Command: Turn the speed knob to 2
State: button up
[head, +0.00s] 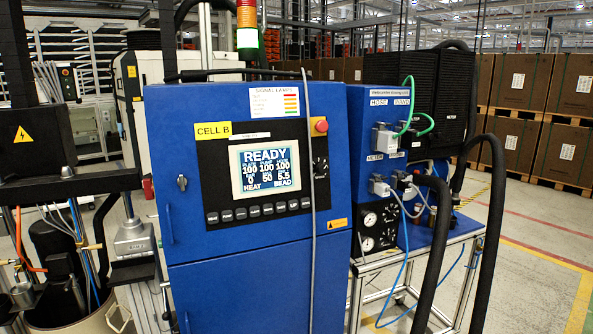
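A black rotary knob (321,167) sits on the black control panel (218,160) of the blue cabinet, right of the screen. It looks like the speed knob. Pale marks surround it, but its numbers and pointer are too small to read. The screen (265,168) reads READY, with 100, 100, 100 and below them 0, 50, 5.5, and HEAT and BEAD at the bottom. My gripper is not identifiable in the head view.
A red button (321,126) sits above the knob. A thin grey cable (313,240) hangs down the cabinet front, close left of the knob. Black buttons (258,210) line the panel bottom. Thick black hoses (430,255) hang at right. Drum equipment (60,240) stands at left.

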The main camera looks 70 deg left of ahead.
aim_at(321, 168)
jog(key=u, duration=0.65)
jog(key=k, duration=0.3)
jog(key=u, duration=2.55)
jog(key=k, duration=0.6)
jog(key=z, duration=0.35)
jog(key=i, duration=0.7)
jog(key=z, duration=0.1)
